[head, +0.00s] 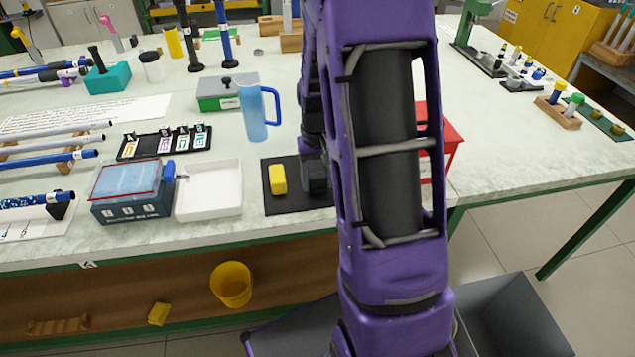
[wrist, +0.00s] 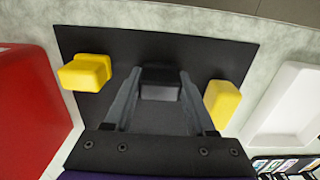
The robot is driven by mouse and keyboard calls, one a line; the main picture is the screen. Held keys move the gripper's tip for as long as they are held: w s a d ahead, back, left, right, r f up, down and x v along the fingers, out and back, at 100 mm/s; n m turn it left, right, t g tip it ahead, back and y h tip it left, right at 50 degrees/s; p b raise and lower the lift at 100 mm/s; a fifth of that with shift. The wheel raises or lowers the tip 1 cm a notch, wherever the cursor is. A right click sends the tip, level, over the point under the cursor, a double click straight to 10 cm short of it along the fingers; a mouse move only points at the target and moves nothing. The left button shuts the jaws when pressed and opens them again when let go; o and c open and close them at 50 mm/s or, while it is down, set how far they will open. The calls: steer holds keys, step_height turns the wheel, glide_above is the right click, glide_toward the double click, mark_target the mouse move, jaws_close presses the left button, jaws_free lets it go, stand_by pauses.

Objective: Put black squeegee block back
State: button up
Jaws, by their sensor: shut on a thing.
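The black squeegee block (wrist: 160,74) is between my gripper's fingertips in the wrist view. My gripper (wrist: 160,84) is shut on it, low over the black mat (wrist: 215,58). Black on black, I cannot tell whether the block touches the mat. One yellow block (wrist: 86,72) stands on the mat to the left of the fingers, and another yellow block (wrist: 222,102) to the right. In the head view, the mat (head: 285,205) lies near the table's front edge with one yellow block (head: 277,180) visible. My gripper and arm hide the rest.
A white tray (head: 208,195) lies left of the mat, beside a blue box (head: 130,195). A red stand (head: 452,135) is to the right, partly behind my arm; it also shows in the wrist view (wrist: 35,95). A blue jug (head: 255,115) stands behind the mat.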

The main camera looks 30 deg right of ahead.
mark_target(317, 176)
steer(key=shift+f, duration=0.25)
steer(key=shift+f, duration=0.1)
steer(key=o, duration=1.3)
step_height(317, 176, up, 12)
steer(key=shift+r+p, duration=0.1)
steer(key=shift+p, duration=0.9)
